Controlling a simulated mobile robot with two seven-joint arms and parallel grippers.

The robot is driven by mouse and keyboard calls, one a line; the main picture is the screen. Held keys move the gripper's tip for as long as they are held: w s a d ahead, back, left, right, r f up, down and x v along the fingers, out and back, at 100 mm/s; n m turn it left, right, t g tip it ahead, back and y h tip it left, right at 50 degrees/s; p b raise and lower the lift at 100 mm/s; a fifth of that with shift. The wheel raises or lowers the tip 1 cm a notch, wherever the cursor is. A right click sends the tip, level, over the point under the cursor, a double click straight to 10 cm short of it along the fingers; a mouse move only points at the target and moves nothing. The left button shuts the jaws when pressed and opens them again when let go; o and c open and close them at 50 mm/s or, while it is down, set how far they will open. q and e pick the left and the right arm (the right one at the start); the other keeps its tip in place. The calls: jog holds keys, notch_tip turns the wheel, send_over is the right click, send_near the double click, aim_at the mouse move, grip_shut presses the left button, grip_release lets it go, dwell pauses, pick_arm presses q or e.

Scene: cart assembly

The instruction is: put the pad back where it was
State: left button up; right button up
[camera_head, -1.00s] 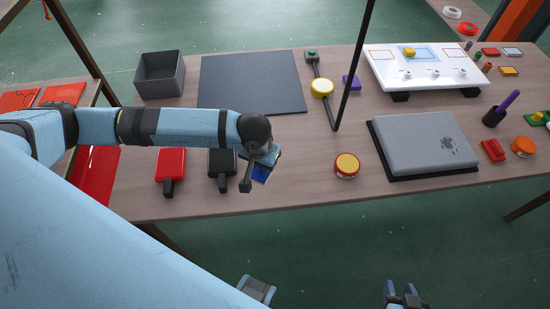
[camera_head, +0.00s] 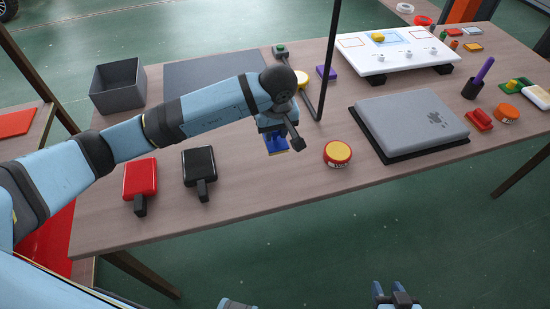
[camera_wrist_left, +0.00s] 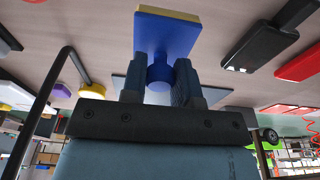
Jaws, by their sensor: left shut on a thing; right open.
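The pad, a blue block with a round blue knob and a pale yellow edge, shows in the head view (camera_head: 276,144) and large in the left wrist view (camera_wrist_left: 167,35). My left gripper (camera_wrist_left: 160,78) is shut on its knob. In the head view this gripper (camera_head: 275,127) is over the middle of the table, left of the round red-and-yellow tin; my arm partly hides it. Whether the pad touches the table is not clear. My right gripper (camera_head: 393,294) is open and empty at the bottom edge, below the table's front.
A red paddle (camera_head: 140,178) and a black paddle (camera_head: 199,166) lie left. The tin (camera_head: 337,152) and a grey pad on a black tray (camera_head: 361,125) lie right. A dark mat (camera_head: 200,76) and grey bin (camera_head: 118,85) stand behind. A thin dark pole (camera_head: 331,50) rises mid-table.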

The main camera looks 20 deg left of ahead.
aim_at(276, 141)
pick_arm(q)
notch_tip(276, 141, down, 6)
jog(key=shift+r, duration=0.15)
jog(key=shift+f, duration=2.65)
pick_arm(e)
jog(key=shift+s+f, duration=0.1)
jog(key=shift+s, duration=0.05)
pick_arm(q)
jog(key=shift+f, duration=0.15)
jog(key=o, duration=0.8)
jog(key=shift+o, duration=0.2)
